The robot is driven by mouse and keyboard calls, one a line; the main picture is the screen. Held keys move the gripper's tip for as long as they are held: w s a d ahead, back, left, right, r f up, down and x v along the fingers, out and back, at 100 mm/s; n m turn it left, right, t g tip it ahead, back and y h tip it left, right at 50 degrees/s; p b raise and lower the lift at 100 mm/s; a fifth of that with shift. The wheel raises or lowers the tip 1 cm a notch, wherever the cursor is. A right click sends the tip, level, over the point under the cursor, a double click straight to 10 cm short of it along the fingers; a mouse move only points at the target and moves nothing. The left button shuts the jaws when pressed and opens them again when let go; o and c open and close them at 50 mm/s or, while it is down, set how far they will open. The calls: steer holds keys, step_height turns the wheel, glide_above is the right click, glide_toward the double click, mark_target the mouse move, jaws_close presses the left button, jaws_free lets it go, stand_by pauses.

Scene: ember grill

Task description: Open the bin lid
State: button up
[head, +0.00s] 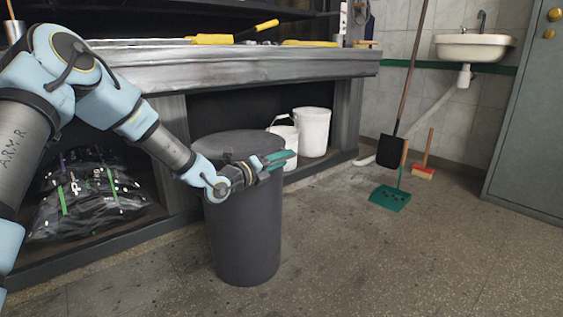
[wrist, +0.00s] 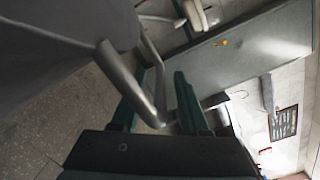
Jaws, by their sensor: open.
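The dark grey round bin (head: 243,240) stands on the floor in front of the counter. Its lid (head: 232,142) lies on top and looks closed. My gripper (head: 283,158) reaches across the near right part of the lid, its green fingers pointing right. In the wrist view the bin (wrist: 60,45) fills the upper left as a dark surface. A grey metal bar handle (wrist: 128,82) sticks out from it and runs between the two open green fingers of my gripper (wrist: 160,95). I cannot tell whether either finger touches the bar.
Two white buckets (head: 313,130) stand behind the bin under the counter (head: 230,70). Black bags (head: 95,195) lie on the lower shelf at left. A green dustpan (head: 390,198) and a red brush (head: 423,172) stand at right. The floor right of the bin is clear.

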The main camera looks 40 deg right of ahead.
jaws_close()
stand_by(1.4)
